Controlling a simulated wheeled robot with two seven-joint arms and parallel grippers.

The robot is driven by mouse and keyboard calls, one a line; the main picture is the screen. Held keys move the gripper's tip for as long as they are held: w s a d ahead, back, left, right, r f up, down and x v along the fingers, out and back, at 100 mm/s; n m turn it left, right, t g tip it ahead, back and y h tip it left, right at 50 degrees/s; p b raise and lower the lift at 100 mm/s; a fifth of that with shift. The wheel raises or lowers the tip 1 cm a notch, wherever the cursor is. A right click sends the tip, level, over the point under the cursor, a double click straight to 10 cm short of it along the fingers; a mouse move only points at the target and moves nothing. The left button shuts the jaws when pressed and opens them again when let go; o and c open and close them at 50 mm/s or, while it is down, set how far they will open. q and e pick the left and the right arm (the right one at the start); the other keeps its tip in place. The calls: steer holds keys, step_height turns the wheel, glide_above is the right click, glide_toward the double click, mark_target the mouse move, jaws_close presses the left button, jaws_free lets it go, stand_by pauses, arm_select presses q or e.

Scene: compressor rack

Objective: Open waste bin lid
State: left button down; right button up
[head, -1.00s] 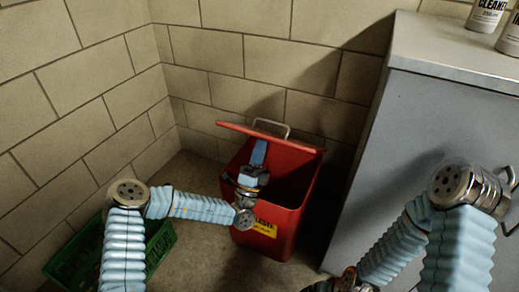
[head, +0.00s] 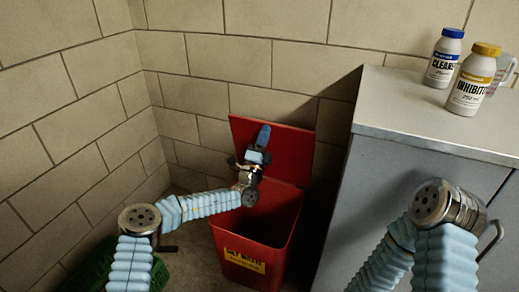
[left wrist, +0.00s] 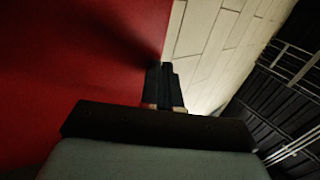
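The red waste bin (head: 240,239) stands in the corner between the brick walls and the grey cabinet, with a yellow label on its front. Its red lid (head: 292,152) is raised, nearly upright at the back, and the dark inside of the bin shows. My left gripper (head: 262,137) is in front of the lid's inner face, above the opening. In the left wrist view the fingers (left wrist: 165,84) look closed together with nothing between them, beside the red surface. I cannot tell whether they touch it. Only the upper part of my right arm shows; its gripper is out of view.
The grey cabinet (head: 420,140) stands close on the bin's right. A white bottle with a blue cap (head: 443,60) and one with a yellow cap (head: 470,82) stand on it. A green crate (head: 92,268) lies on the floor at left, partly behind my left arm.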

arm_select(q)
steer(key=shift+w+d+r+b, duration=0.1)
steer(key=shift+w+d+r, duration=0.1)
steer(key=shift+w, duration=0.3)
steer(key=shift+w+d+r+b, duration=0.15)
steer(key=shift+w, duration=0.4)
steer(key=shift+w+d+r+b, duration=0.1)
steer(key=shift+w+d+r, duration=0.1)
steer(key=shift+w, duration=0.3)
steer(key=shift+s+f, duration=0.1)
